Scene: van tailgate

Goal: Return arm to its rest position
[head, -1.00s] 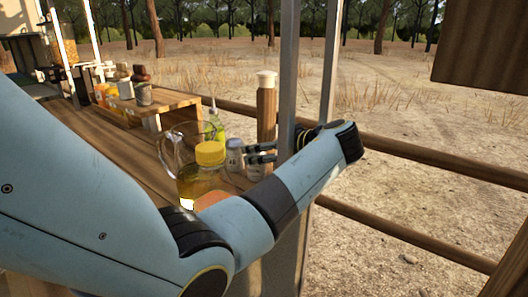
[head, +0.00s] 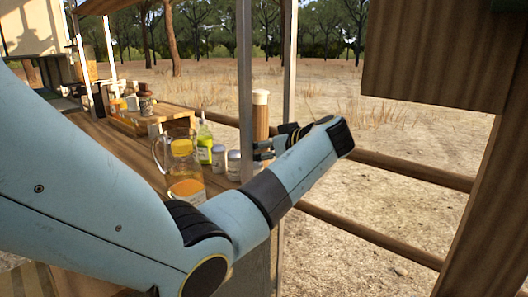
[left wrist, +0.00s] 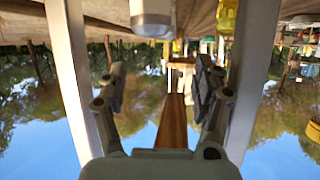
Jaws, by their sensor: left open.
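My left arm reaches in from the left in the head view, bent at the elbow. My left gripper (head: 262,149) is at its far end, partly hidden behind the wrist and beside a grey metal post (head: 246,75). In the left wrist view, my left gripper (left wrist: 160,85) has its two fingers wide apart with nothing between them. That view appears upside down, with the sky at the bottom. My right gripper does not show in either view.
A wooden rail (head: 410,170) runs behind. A brown panel (head: 435,60) hangs at upper right.

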